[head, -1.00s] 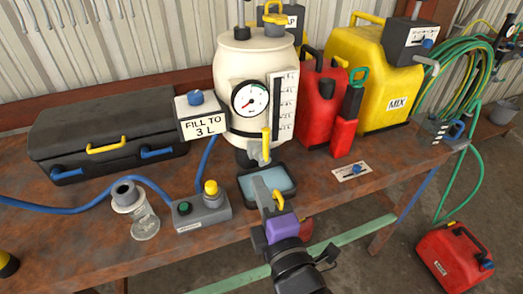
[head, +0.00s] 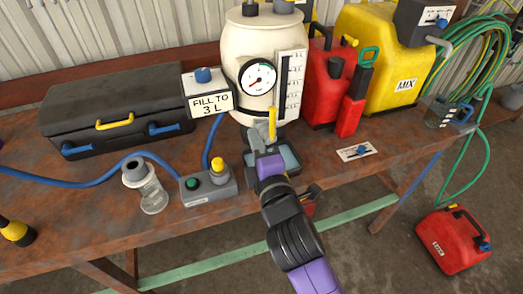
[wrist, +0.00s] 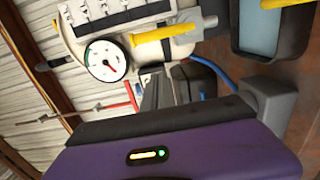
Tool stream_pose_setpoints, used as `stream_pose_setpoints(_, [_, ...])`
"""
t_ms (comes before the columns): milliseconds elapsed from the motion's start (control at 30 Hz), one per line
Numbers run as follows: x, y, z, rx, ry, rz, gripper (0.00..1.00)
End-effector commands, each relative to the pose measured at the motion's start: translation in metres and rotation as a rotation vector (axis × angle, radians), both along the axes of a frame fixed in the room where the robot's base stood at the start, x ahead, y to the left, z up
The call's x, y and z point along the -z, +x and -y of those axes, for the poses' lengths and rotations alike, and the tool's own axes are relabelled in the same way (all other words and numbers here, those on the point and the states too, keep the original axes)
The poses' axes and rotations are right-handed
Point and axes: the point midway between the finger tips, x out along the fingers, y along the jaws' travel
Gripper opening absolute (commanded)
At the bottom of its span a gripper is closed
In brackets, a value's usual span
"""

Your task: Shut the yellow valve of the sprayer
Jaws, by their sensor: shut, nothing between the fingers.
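The sprayer (head: 252,48) is a cream tank with a round gauge, standing at the back of the bench. Its yellow valve (head: 272,122) is a lever low on the tank front, upright in the head view. The fingers partly hide the spout and the tray beneath.
A shallow tray (head: 289,157) sits under the spout. A grey button box (head: 208,188) and a glass jar (head: 153,192) stand to the left, with a black case (head: 113,105) behind. Red and yellow cans (head: 378,60) stand on the right. A label plate (head: 357,151) lies at the front right.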

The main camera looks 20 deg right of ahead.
Motion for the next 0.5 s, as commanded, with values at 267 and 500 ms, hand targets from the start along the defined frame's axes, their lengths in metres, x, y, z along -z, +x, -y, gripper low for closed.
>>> stream_pose_setpoints(267, [-0.002, 0.022, 0.028, 0.002, 0.0, -0.003, 0.0])
stream_pose_setpoints(500, [0.0, 0.025, 0.039, 0.0, 0.0, -0.002, 0.0])
